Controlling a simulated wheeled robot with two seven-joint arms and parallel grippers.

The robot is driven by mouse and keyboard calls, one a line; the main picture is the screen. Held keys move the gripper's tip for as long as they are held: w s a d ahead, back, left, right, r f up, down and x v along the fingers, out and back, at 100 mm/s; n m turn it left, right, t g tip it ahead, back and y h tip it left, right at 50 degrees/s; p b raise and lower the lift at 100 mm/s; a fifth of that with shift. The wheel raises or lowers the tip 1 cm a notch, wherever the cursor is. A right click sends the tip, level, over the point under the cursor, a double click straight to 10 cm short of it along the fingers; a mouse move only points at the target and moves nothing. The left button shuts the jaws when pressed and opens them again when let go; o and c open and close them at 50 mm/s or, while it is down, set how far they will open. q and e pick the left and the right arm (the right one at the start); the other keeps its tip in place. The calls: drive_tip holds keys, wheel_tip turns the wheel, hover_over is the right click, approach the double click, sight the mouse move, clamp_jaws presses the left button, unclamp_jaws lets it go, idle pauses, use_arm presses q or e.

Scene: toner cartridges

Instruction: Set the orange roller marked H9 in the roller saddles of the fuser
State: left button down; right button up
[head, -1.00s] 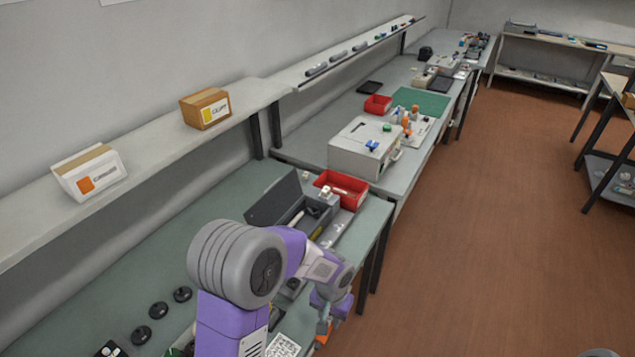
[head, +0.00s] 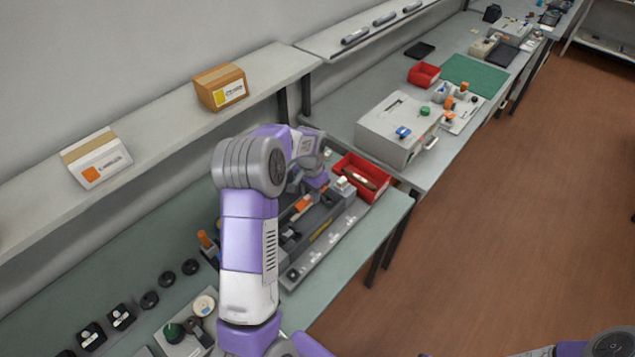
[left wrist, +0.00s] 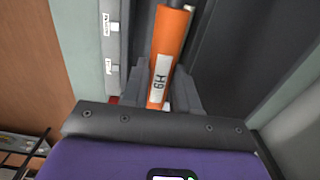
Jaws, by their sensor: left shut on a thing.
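My left gripper (head: 311,194) is over the open grey fuser (head: 335,240) on the bench. In the left wrist view, the gripper (left wrist: 158,100) is shut on the orange roller (left wrist: 170,45), with its white label reading H9 upside down. The orange roller also shows in the head view (head: 302,204), above the fuser's dark interior. Whether it touches the saddles I cannot tell. The fuser's edge with white labels (left wrist: 112,30) runs left of the roller in the wrist view. My right gripper is out of view.
A red bin (head: 375,186) stands just behind the fuser. A grey-white printer unit (head: 385,125) is farther along the bench. Black round knobs (head: 167,279) lie at the near left. An orange-topped tool (head: 205,240) stands left of the fuser.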

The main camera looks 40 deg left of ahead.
use_arm(q)
drive_tip(key=shift+s+f+b, duration=0.2)
drive_tip(key=shift+f+b, duration=0.45)
drive_tip(key=shift+f, duration=0.15)
drive_tip(key=shift+w+f+b, duration=0.1)
drive_tip(key=shift+f+b, duration=1.45)
drive_tip(key=shift+f, duration=0.75)
drive_tip(key=shift+f, duration=0.25)
drive_tip(key=shift+f+b, duration=0.5)
drive_tip(key=shift+f+b, duration=0.55)
drive_tip(key=shift+f, duration=0.25)
drive_tip(key=c, duration=0.8)
unclamp_jaws()
